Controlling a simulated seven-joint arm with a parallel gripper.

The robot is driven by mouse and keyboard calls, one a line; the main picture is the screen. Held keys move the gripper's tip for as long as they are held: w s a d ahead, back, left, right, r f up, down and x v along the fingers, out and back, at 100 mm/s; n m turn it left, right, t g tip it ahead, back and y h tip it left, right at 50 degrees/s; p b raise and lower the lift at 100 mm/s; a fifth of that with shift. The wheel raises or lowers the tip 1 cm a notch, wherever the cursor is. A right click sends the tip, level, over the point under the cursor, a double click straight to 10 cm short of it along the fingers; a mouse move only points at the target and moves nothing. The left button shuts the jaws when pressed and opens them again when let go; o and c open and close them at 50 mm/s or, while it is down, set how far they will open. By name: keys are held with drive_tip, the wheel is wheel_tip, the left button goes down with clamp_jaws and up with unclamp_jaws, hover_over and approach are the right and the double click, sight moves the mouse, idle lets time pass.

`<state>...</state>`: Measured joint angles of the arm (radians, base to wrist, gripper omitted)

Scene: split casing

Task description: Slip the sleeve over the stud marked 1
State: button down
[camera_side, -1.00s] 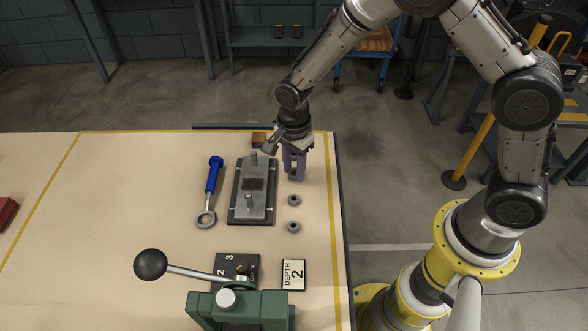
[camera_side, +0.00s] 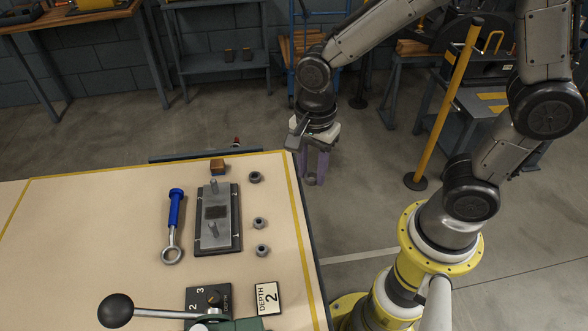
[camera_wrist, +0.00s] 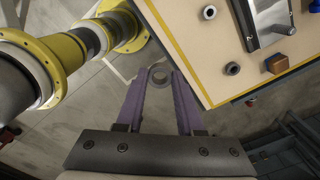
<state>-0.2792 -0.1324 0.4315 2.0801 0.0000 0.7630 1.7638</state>
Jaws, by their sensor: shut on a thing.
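My gripper (camera_side: 314,178) is shut on a grey ring-shaped sleeve (camera_side: 311,180). It hangs beyond the table's right edge. In the wrist view the sleeve (camera_wrist: 159,76) sits between the purple fingertips (camera_wrist: 160,80), its round opening facing the camera. The grey casing (camera_side: 226,221) lies on a dark base on the table, to the left of my gripper. Two studs stand up from it, a far one (camera_side: 213,186) and a near one (camera_side: 214,231). I cannot read for certain which is marked 1. The held sleeve is apart from both studs.
Three loose rings (camera_side: 255,177) (camera_side: 259,223) (camera_side: 262,250) lie right of the casing. A wooden block (camera_side: 218,167) is behind it, a blue-handled ring tool (camera_side: 175,225) left.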

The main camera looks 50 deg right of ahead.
drive_tip(key=w+a+r+m, duration=0.1)
drive_tip(key=w+a+r, duration=0.3)
drive_tip(key=w+a, duration=0.4)
drive_tip(key=n, duration=0.1)
hover_over(211, 224)
wheel_tip(211, 224, down, 4)
drive_tip(key=shift+f, duration=2.55)
drive_tip(key=shift+f, duration=0.35)
drive_tip(key=shift+f, duration=0.35)
drive_tip(key=shift+d+f, duration=0.1)
drive_tip(key=shift+f, duration=0.55)
drive_tip(key=shift+f, duration=0.35)
